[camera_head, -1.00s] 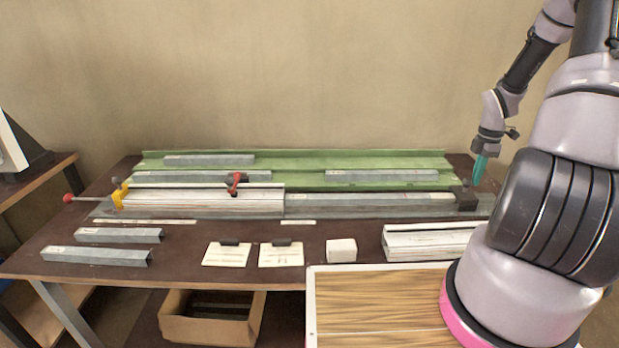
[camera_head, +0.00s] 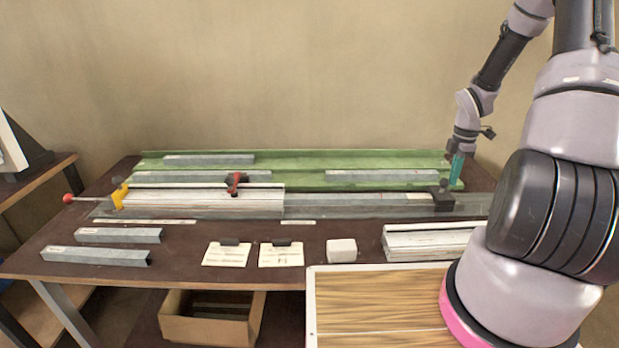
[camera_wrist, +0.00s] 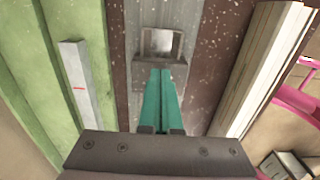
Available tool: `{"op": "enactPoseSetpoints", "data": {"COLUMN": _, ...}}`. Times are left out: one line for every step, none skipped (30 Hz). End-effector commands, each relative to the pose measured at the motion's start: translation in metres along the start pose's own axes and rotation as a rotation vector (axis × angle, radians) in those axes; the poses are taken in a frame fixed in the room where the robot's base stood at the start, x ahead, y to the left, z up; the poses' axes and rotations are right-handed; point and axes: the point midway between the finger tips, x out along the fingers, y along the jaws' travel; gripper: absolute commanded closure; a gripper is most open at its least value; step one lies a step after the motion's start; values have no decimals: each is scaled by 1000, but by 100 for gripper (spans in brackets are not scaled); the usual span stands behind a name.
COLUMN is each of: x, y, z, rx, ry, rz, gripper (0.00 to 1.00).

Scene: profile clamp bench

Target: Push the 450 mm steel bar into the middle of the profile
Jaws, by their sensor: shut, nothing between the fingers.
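The long aluminium profile (camera_head: 190,200) lies on the bench at the left, its left end at a yellow stop (camera_head: 119,197). A grey steel bar (camera_head: 350,200) runs into the profile's right end; its left part is hidden inside. A dark block (camera_head: 443,199) stands at the bar's right end, in line with it. My gripper (camera_head: 455,172), with teal fingers, is shut and empty, with its tips at the block's right side.
A red clamp (camera_head: 236,184) sits on the profile. Green racks (camera_head: 300,161) with more steel bars lie behind. Two loose bars (camera_head: 118,235) lie front left. Cards (camera_head: 227,254), a white block (camera_head: 341,251) and short profiles (camera_head: 425,241) lie along the front.

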Motion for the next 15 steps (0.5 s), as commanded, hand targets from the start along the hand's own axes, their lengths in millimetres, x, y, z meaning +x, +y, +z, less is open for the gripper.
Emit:
{"op": "enactPoseSetpoints", "data": {"x": 0, "y": 0, "z": -6, "rx": -2, "ry": 1, "rz": -1, "gripper": 100}}
{"op": "enactPoseSetpoints", "data": {"x": 0, "y": 0, "z": -8, "rx": -2, "ry": 1, "rz": -1, "gripper": 100}}
{"op": "enactPoseSetpoints", "data": {"x": 0, "y": 0, "z": -11, "rx": -2, "ry": 1, "rz": 0, "gripper": 100}}
{"op": "enactPoseSetpoints", "data": {"x": 0, "y": 1, "z": -13, "rx": -3, "ry": 1, "rz": 0, "gripper": 100}}
{"op": "enactPoseSetpoints", "data": {"x": 0, "y": 1, "z": -16, "rx": -3, "ry": 1, "rz": 0, "gripper": 100}}
{"op": "enactPoseSetpoints", "data": {"x": 0, "y": 1, "z": -18, "rx": -3, "ry": 1, "rz": 1, "gripper": 100}}
{"op": "enactPoseSetpoints", "data": {"x": 0, "y": 1, "z": -20, "rx": -2, "ry": 1, "rz": 1, "gripper": 100}}
{"op": "enactPoseSetpoints", "data": {"x": 0, "y": 0, "z": -23, "rx": -2, "ry": 1, "rz": 1, "gripper": 100}}
{"op": "enactPoseSetpoints", "data": {"x": 0, "y": 0, "z": -26, "rx": -2, "ry": 1, "rz": 1, "gripper": 100}}
{"op": "enactPoseSetpoints", "data": {"x": 0, "y": 0, "z": -28, "rx": -3, "ry": 1, "rz": 1, "gripper": 100}}
{"op": "enactPoseSetpoints", "data": {"x": 0, "y": 0, "z": -30, "rx": -3, "ry": 1, "rz": 1, "gripper": 100}}
{"op": "enactPoseSetpoints", "data": {"x": 0, "y": 0, "z": -33, "rx": -3, "ry": 1, "rz": 0, "gripper": 100}}
{"op": "enactPoseSetpoints", "data": {"x": 0, "y": 0, "z": -35, "rx": -2, "ry": 1, "rz": 0, "gripper": 100}}
{"op": "enactPoseSetpoints", "data": {"x": 0, "y": 0, "z": -38, "rx": -2, "ry": 1, "rz": 0, "gripper": 100}}
{"op": "enactPoseSetpoints", "data": {"x": 0, "y": 0, "z": -40, "rx": -2, "ry": 1, "rz": 0, "gripper": 100}}
